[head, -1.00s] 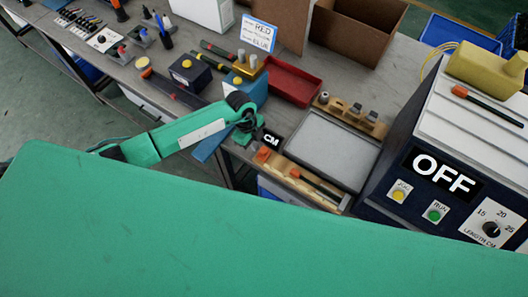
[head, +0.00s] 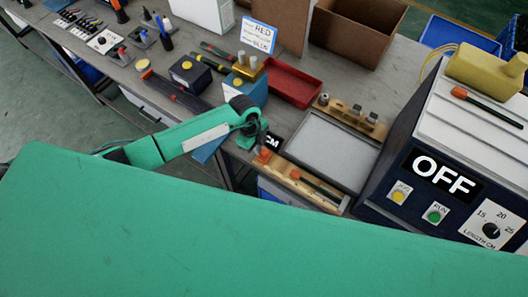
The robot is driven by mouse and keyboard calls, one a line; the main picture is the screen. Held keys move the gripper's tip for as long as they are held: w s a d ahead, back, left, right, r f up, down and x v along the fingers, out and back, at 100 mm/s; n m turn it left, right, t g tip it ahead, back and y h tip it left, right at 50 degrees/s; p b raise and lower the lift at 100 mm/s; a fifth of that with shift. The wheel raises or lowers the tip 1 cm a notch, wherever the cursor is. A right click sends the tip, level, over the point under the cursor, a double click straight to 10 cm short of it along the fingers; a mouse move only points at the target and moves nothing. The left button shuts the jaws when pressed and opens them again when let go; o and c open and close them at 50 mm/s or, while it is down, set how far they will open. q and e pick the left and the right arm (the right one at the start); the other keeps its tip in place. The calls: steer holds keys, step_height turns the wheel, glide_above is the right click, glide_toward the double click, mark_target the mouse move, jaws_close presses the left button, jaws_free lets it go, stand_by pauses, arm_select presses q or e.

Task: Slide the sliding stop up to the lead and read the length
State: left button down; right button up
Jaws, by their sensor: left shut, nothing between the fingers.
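The wooden length gauge (head: 327,203) lies along the bench's front edge, with a black CM sign (head: 273,141) at its left end. An orange block (head: 263,156), which looks like the sliding stop, sits at the gauge's left end. The lead (head: 318,187), dark with an orange end, lies on the gauge to the right, apart from the block. My left gripper (head: 258,147) is shut and empty, just above and beside the orange block; contact cannot be told. The gauge's scale is too small to read. My right gripper is out of view.
A grey tray (head: 288,146) lies behind the gauge, with a wooden holder (head: 350,120) behind it. The dark machine (head: 400,165) showing OFF stands to the right.

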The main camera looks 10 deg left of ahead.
mark_target(280, 167)
arm_select(q)
steer(key=shift+s+d+p, duration=0.25)
steer(key=shift+s+d, duration=0.25)
steer(key=shift+d, duration=0.9)
steer(key=shift+s+d+p, duration=0.2)
steer(key=shift+s+d, duration=0.35)
steer(key=shift+d, duration=0.8)
steer(key=shift+s+d+p, duration=0.25)
steer(key=shift+s+d, duration=0.25)
steer(key=shift+d, duration=0.9)
steer(key=shift+w+a, duration=0.25)
steer(key=shift+a, duration=0.35)
step_height(280, 167, up, 7)
steer(key=p, duration=0.6)
steer(key=shift+p, duration=0.35)
